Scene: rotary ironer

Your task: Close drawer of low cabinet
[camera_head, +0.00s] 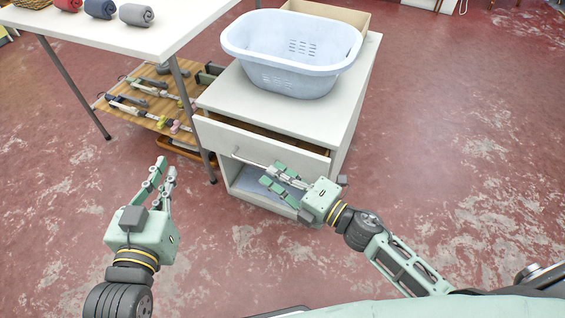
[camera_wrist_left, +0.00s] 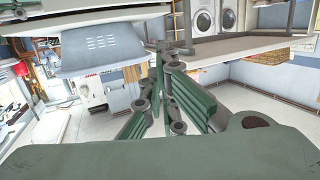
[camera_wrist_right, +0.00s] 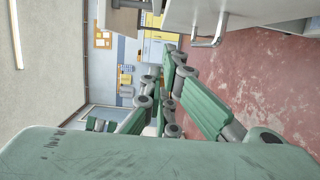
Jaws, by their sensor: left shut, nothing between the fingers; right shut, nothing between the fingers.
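The low white cabinet (camera_head: 352,110) stands in the middle of the head view. Its top drawer (camera_head: 262,143) is partly open, with a dark gap showing behind the upper edge of its front. A bar handle (camera_head: 246,160) runs along the drawer front, partly hidden by my right gripper. My right gripper (camera_head: 272,173) is shut and empty, in front of the drawer; I cannot tell if it touches. A handle (camera_wrist_right: 212,38) on a white front shows at the top of the right wrist view. My left gripper (camera_head: 167,168) is shut and empty, left of the cabinet over the floor.
A pale blue laundry basket (camera_head: 290,50) sits on the cabinet, with a cardboard box (camera_head: 335,14) behind it. A white table (camera_head: 165,38) with rolled towels (camera_head: 136,15) stands at left, above a wooden shelf (camera_head: 150,105) of items. The red floor at right is clear.

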